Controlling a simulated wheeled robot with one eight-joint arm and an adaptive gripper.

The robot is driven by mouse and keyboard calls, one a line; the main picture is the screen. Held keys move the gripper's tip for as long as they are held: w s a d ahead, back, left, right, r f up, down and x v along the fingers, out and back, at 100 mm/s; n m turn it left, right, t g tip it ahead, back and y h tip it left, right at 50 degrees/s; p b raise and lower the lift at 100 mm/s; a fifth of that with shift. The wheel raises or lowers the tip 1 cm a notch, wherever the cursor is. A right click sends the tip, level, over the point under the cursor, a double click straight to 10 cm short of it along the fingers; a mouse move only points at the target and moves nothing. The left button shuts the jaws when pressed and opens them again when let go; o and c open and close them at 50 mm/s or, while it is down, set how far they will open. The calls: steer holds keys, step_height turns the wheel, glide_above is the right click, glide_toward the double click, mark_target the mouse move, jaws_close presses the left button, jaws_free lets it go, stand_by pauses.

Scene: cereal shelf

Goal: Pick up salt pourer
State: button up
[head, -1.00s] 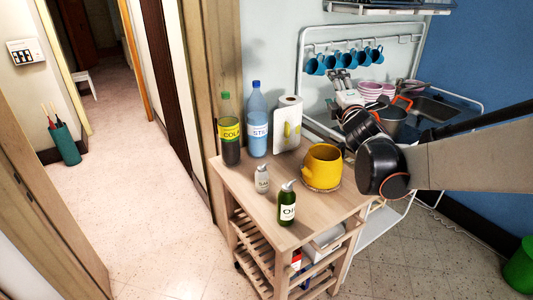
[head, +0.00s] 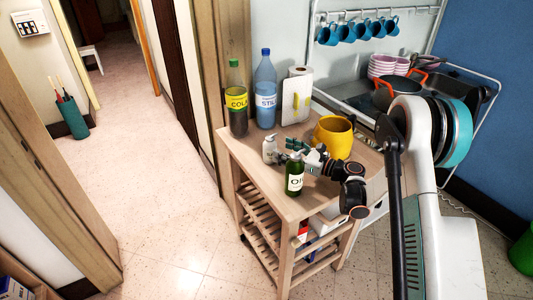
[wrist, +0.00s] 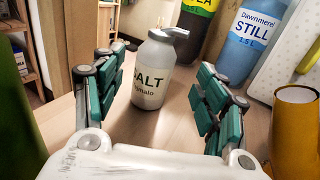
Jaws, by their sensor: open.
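The salt pourer (head: 270,149) is a small pale grey bottle with a spout, upright on the wooden trolley top (head: 241,143). In the wrist view the salt pourer (wrist: 153,72) stands ahead of and between my open fingers, its "SALT" label facing me. My gripper (head: 287,148) is just right of it in the head view, above the trolley. In the wrist view my gripper (wrist: 160,100) shows green-padded fingers spread to either side, and nothing is held.
A green oil bottle (head: 294,178) stands close in front of my gripper. A yellow pot (head: 335,137) is to the right. A cola bottle (head: 237,100), a water bottle (head: 266,92) and a paper towel roll (head: 297,97) stand behind. The trolley's front left corner is clear.

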mark_target(270, 147)
steer(key=shift+s+d+f, duration=0.25)
steer(key=shift+s+f, duration=0.1)
steer(key=shift+f, duration=0.2)
steer(key=shift+a+f, duration=0.1)
steer(key=shift+a, duration=0.1)
steer(key=b+x, duration=0.3)
steer(key=x, duration=0.4)
steer(key=c, duration=1.3)
